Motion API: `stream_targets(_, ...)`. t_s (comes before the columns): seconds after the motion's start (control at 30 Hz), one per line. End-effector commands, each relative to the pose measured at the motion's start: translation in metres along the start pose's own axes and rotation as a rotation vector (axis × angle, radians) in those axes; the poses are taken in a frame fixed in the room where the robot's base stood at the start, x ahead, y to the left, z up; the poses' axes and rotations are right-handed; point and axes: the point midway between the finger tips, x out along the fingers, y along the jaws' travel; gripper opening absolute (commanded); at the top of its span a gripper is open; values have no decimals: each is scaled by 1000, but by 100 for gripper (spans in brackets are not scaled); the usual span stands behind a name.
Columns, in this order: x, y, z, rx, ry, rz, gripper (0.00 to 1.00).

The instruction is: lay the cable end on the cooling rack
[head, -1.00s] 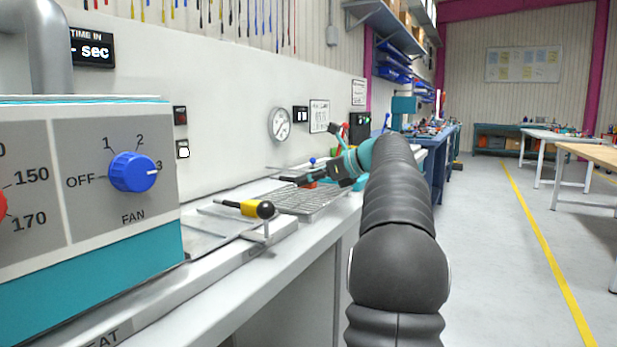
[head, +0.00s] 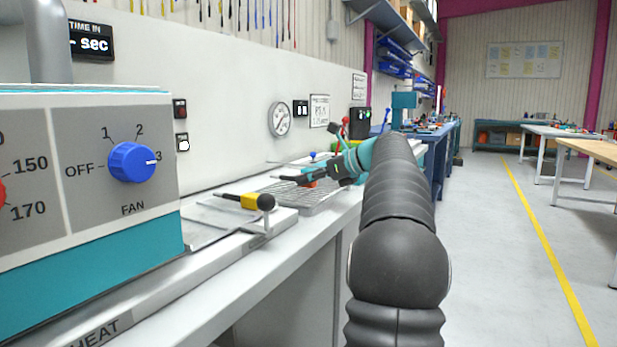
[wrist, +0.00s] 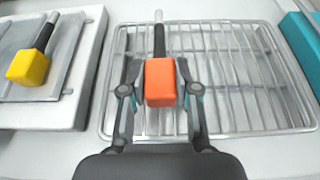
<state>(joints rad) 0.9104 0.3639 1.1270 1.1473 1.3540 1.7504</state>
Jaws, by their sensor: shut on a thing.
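The cable end is an orange block (wrist: 160,82) with a black stem pointing away from me, in the middle of the wrist view. My gripper (wrist: 160,62) is shut on it, one finger on each side. The cooling rack (wrist: 250,112) is a silver wire grid below the cable end. I cannot tell whether the cable end touches the wires. In the head view, my gripper (head: 290,179) reaches left over the rack (head: 325,199), and the orange block (head: 311,184) shows only as a small patch.
A yellow block with a black stem (wrist: 28,66) lies on a metal plate left of the rack; it also shows in the head view (head: 250,202). A teal thing (wrist: 306,45) stands at the rack's right. A control box (head: 120,200) fills the near left. The wall runs behind the bench.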

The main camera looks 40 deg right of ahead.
Motion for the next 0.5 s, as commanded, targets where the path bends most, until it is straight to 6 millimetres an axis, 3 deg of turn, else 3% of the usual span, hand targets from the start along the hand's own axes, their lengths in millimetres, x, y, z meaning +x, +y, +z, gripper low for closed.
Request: stream_targets(0.5,5,0,-13,1,0,0,0)
